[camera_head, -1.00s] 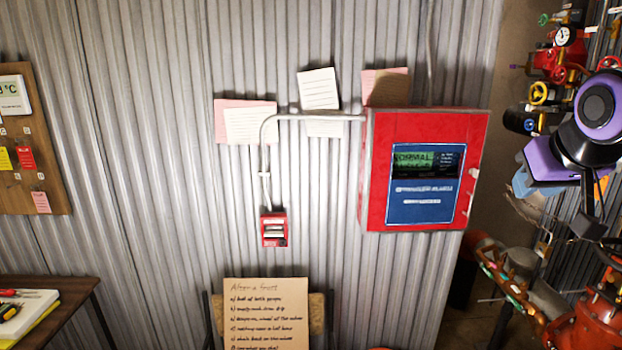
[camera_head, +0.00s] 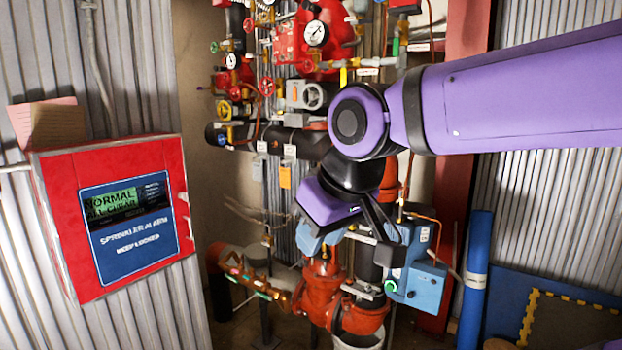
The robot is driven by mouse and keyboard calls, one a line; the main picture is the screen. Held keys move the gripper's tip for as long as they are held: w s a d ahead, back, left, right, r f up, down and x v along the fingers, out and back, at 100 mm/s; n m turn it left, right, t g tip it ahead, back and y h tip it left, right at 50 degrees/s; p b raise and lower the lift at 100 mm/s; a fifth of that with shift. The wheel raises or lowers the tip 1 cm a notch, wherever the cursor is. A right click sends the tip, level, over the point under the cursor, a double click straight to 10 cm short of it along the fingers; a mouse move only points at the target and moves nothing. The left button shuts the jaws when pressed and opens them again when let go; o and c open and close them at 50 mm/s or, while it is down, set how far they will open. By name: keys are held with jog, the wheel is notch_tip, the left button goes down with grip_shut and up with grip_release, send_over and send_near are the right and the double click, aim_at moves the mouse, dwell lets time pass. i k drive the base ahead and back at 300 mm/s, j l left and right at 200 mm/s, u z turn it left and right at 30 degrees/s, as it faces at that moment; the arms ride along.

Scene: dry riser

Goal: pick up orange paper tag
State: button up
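The orange paper tag (camera_head: 285,177) is a small upright rectangle. It hangs among the pipework, below a black horizontal pipe and left of my arm. My gripper (camera_head: 384,228) is to the right of the tag and lower, apart from it in the picture. Its dark fingers point down and right, in front of the blue box. I see the fingers from the side against dark pipes, so their opening is unclear. No held object shows.
A red alarm panel (camera_head: 112,215) is on the corrugated wall at left. Valves and gauges (camera_head: 317,34) crowd above the tag. Orange-red pipes (camera_head: 322,290) and a blue box (camera_head: 420,265) stand below. A blue roll (camera_head: 474,280) leans at right.

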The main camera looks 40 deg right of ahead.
aim_at(285, 173)
jog(key=z, duration=0.8)
